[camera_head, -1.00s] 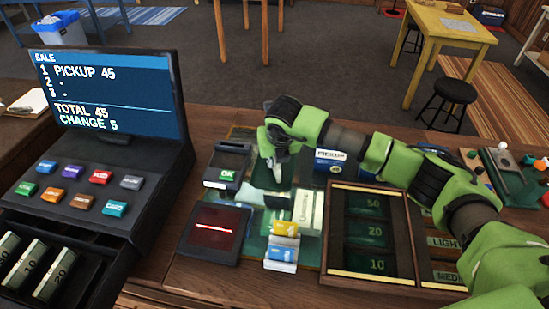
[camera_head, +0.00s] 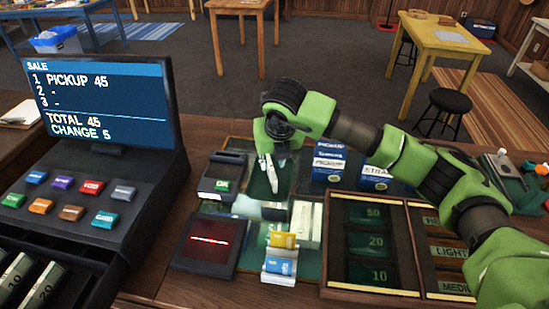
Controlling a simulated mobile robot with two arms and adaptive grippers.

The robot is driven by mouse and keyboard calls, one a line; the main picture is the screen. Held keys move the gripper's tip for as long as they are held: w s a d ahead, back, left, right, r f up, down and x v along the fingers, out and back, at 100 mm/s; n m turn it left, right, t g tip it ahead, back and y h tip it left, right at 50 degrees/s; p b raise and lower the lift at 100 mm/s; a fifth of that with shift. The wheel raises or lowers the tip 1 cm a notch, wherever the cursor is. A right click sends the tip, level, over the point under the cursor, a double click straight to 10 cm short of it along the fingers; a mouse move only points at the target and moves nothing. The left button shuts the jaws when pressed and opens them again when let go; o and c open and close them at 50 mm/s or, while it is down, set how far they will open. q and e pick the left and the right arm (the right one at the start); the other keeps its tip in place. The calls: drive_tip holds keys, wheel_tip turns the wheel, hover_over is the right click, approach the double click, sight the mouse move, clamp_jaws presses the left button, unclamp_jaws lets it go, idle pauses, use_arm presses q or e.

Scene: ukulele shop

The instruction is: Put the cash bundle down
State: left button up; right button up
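My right gripper (camera_head: 268,178) points down over the green counter mat, behind the pale items there. Its pale fingers are seen nearly side-on, and no bundle shows clearly between them. A pale, banded block that looks like a cash bundle (camera_head: 306,222) stands on the mat, in front and to the right of the gripper. A grey-green piece (camera_head: 250,207) lies just below the fingertips. I cannot tell whether it is cash or whether the fingers touch it. My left gripper is out of view.
The register (camera_head: 95,200) with its sale screen and open cash drawer is at left. A card reader (camera_head: 222,177), a red-lit scanner (camera_head: 210,241), a yellow-and-blue card holder (camera_head: 281,256), blue boxes (camera_head: 329,165) and a wooden tray marked 50, 20, 10 (camera_head: 333,240) crowd the counter.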

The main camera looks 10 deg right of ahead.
drive_tip(key=b+v, duration=0.1)
drive_tip(key=v, duration=0.4)
drive_tip(key=shift+r, duration=0.2)
